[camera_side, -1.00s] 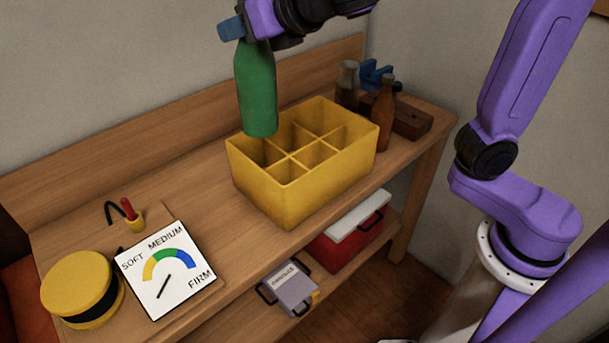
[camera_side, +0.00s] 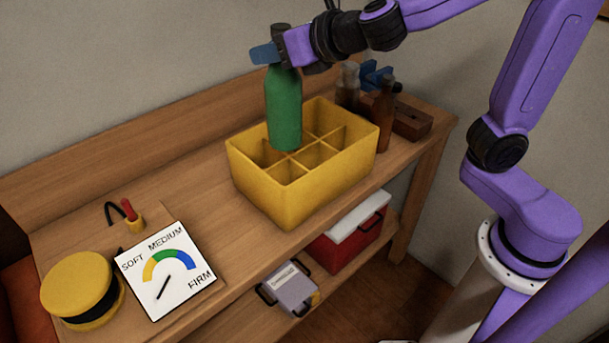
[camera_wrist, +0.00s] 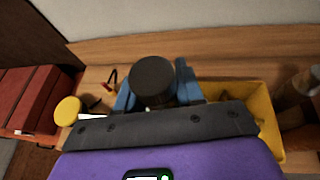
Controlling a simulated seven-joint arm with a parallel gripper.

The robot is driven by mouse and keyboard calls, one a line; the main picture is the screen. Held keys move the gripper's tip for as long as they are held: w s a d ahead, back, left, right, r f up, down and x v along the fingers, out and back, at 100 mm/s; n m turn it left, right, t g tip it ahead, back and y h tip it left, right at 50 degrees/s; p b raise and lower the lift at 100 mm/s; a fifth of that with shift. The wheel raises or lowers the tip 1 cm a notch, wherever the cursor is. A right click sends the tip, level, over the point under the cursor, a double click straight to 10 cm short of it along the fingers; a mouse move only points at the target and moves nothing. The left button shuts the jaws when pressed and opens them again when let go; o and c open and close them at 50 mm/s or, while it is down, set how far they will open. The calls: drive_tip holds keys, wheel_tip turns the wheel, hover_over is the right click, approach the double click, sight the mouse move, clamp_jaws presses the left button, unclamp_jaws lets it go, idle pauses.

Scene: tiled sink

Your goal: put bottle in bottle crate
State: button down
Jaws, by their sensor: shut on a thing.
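A green bottle (camera_side: 284,112) with a dark cap hangs upright over the yellow bottle crate (camera_side: 300,196). The crate is divided into several square compartments. My gripper (camera_side: 279,52) is shut on the bottle near its neck, just below the cap. The bottle's lower end appears at about the height of the crate's dividers, but I cannot tell which compartment it is over or whether it is inside one. In the wrist view the dark cap (camera_wrist: 153,80) sits between the blue fingers, and the crate (camera_wrist: 262,98) shows to the right, partly hidden by my gripper.
Brown bottle (camera_side: 384,115), a greyish bottle (camera_side: 348,86) and a wooden block (camera_side: 410,120) stand right of the crate. A firmness dial board (camera_side: 166,272) and yellow round object (camera_side: 78,288) are at left.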

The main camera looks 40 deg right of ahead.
sight(298, 143)
wheel_tip(298, 143, down, 18)
drive_tip(key=shift+f, duration=0.15)
idle(0.8)
drive_tip(key=c, duration=0.7)
unclamp_jaws()
drive_tip(key=shift+f, duration=0.15)
drive_tip(key=shift+s+r, duration=0.2)
drive_tip(key=shift+s, duration=0.1)
drive_tip(key=v, duration=0.5)
drive_tip(key=shift+s, duration=0.2)
drive_tip(key=v, duration=0.6)
